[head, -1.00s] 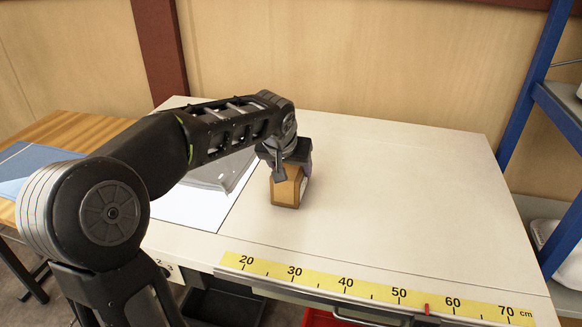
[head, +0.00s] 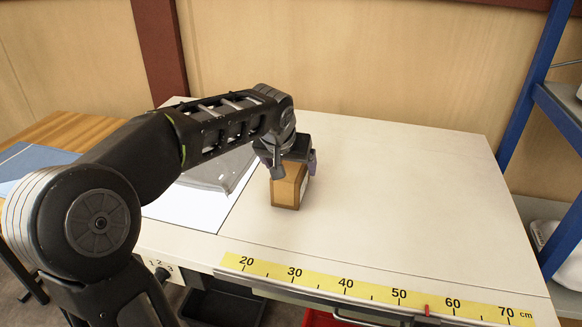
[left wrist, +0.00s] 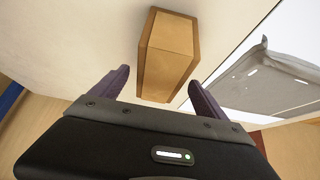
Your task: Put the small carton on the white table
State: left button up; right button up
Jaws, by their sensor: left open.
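The small brown carton (head: 286,190) stands upright on the white table (head: 400,190), a little left of the table's middle. It also shows in the left wrist view (left wrist: 168,52), just beyond the fingertips. My left gripper (head: 290,165) is open just above and behind the carton in the head view. In the left wrist view its two purple-grey fingers (left wrist: 155,92) are spread to either side of the carton's near end, with gaps showing. My right gripper is not in view.
A grey item (head: 218,172), perhaps a pillow cover, lies on a white panel (head: 190,208) left of the carton. A yellow centimetre scale (head: 370,290) runs along the front edge. A blue-framed shelf (head: 530,90) stands at right. The table right of the carton is clear.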

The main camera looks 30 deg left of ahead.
pick_arm(q)
jog(key=v, duration=1)
dwell(0.6)
